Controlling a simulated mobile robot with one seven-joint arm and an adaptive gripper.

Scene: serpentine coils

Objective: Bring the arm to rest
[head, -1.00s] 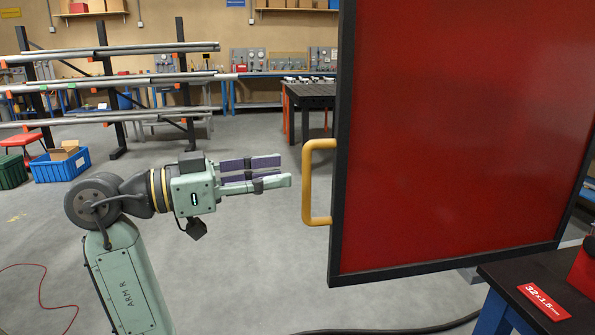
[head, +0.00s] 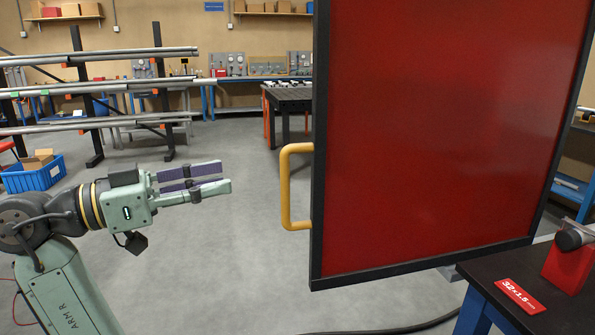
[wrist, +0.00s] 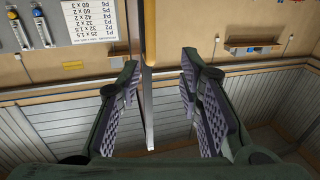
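My gripper (head: 226,177) is open and empty at the left of the head view, pointing right. Its two fingers with purple ribbed pads stand apart, and the wrist view shows a clear gap between them (wrist: 155,95). In the head view the fingertips are left of the yellow handle (head: 286,185), with floor showing in between. The handle is on the left edge of a large red panel with a dark frame (head: 318,240). My arm is bent at the lower left, partly cut off by the picture edge.
A dark bench (head: 478,272) with a red label (head: 520,296) stands at the lower right. A rack of grey pipes (head: 90,125) and a blue crate (head: 35,178) are at the left. A dark table (head: 290,98) stands behind. Grey floor is open around my gripper.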

